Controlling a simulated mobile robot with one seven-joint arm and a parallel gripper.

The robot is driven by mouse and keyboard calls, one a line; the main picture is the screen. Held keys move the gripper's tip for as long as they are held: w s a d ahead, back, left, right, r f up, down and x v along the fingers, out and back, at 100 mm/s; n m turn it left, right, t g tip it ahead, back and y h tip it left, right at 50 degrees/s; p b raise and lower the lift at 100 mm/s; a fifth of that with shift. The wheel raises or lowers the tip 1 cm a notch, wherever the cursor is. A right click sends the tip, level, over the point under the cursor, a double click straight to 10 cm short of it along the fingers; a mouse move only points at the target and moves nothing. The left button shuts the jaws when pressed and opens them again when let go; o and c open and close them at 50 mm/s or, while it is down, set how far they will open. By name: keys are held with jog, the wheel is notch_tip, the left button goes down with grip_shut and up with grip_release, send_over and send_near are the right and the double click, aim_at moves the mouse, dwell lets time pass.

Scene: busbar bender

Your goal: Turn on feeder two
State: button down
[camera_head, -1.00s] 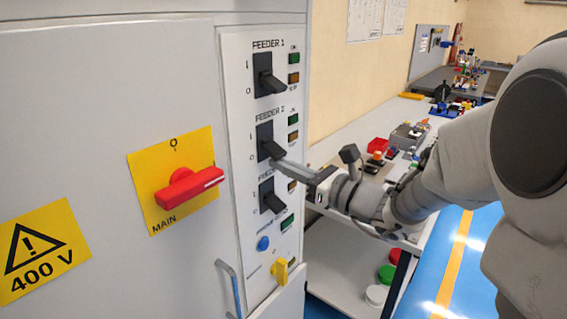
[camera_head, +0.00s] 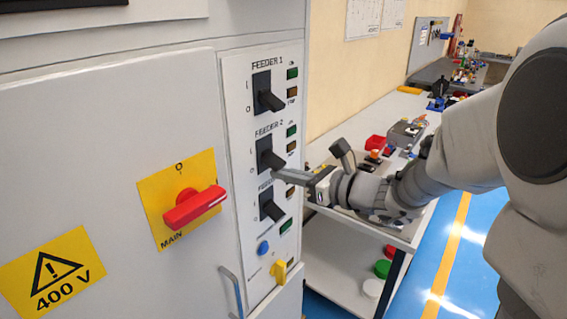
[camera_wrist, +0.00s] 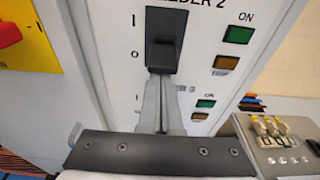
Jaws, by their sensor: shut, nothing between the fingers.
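The feeder two switch (camera_head: 270,158) is a black lever in a dark plate on the grey panel, below the feeder one switch (camera_head: 268,97). In the wrist view the feeder two lever (camera_wrist: 162,54) points down toward the 0 mark. My gripper (camera_head: 276,174) is shut and empty, with its fingertips just under the lever's end. In the wrist view the fingers (camera_wrist: 161,82) reach up to the lever's lower end; I cannot tell whether they touch it. The green ON lamp (camera_wrist: 238,35) and amber TRIP lamp (camera_wrist: 226,62) beside it look unlit.
A third black switch (camera_head: 270,205) sits just below my gripper. A red MAIN handle (camera_head: 193,207) on a yellow plate stands out at the left. A yellow knob (camera_head: 280,271) is lower on the panel. A workbench (camera_head: 322,154) with parts stands to the right.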

aim_at(277, 161)
jog(key=r+p, duration=0.1)
jog(key=r+h+p, duration=0.1)
jog(key=p, duration=0.1)
jog(key=shift+s+d+g, duration=0.15)
jog(key=shift+d+g, duration=0.05)
jog(key=shift+g, duration=0.2)
jog(key=shift+r, duration=0.55)
jog(key=shift+d+r, duration=0.1)
jog(key=shift+r, duration=0.05)
